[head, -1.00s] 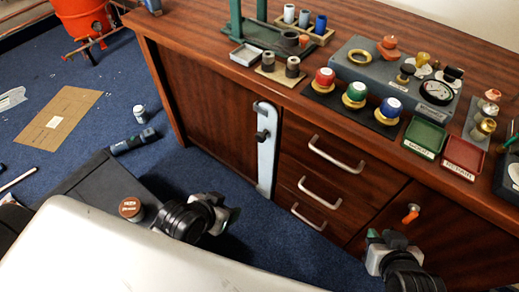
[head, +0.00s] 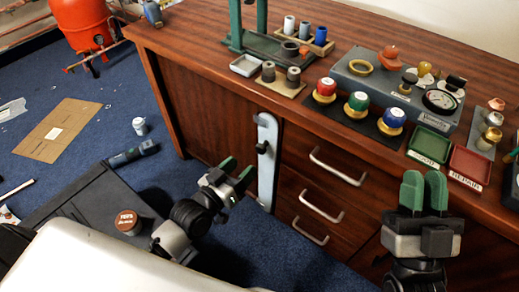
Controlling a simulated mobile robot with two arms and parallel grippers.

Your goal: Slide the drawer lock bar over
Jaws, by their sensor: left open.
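The lock bar (head: 267,178) is a pale blue-grey upright bar on the cabinet front, between the left door and the drawers. A dark knob (head: 262,147) sticks out from its upper part. My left gripper (head: 239,169) is open and empty, just left of the bar and below the knob, and its green fingers point toward them. Whether a fingertip touches the bar cannot be told. My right gripper (head: 424,188) is raised in front of the cabinet's right side, green fingers pointing up and close together. I see nothing held in it.
Drawers with metal handles (head: 337,168) are right of the bar. The cabinet top holds a green stand (head: 235,22), colored knobs, a gauge box (head: 400,88), a green tray (head: 428,146) and a red tray (head: 468,163). Blue carpet (head: 290,255) is open below the drawers.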

